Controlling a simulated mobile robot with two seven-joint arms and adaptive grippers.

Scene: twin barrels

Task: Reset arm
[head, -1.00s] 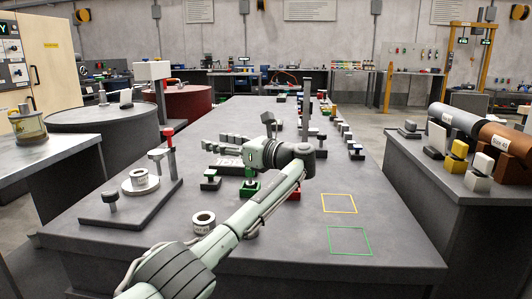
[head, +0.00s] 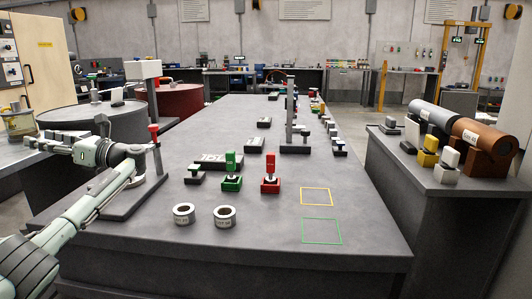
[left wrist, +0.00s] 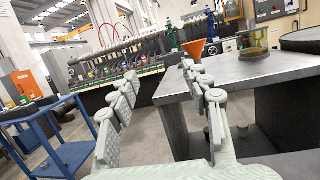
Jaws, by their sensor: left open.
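My left arm reaches in from the lower left of the head view. Its pale green and grey left gripper (head: 62,139) points left, beyond the main table's left side. In the left wrist view the two fingers of the left gripper (left wrist: 158,76) stand apart with nothing between them. A grey side table (left wrist: 235,70) lies beyond the fingers at the right. My right gripper is in neither view.
The main table (head: 265,250) holds two metal rings (head: 184,214), a green block (head: 232,183), a red block (head: 270,185) and a post stand (head: 154,165) near my arm.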

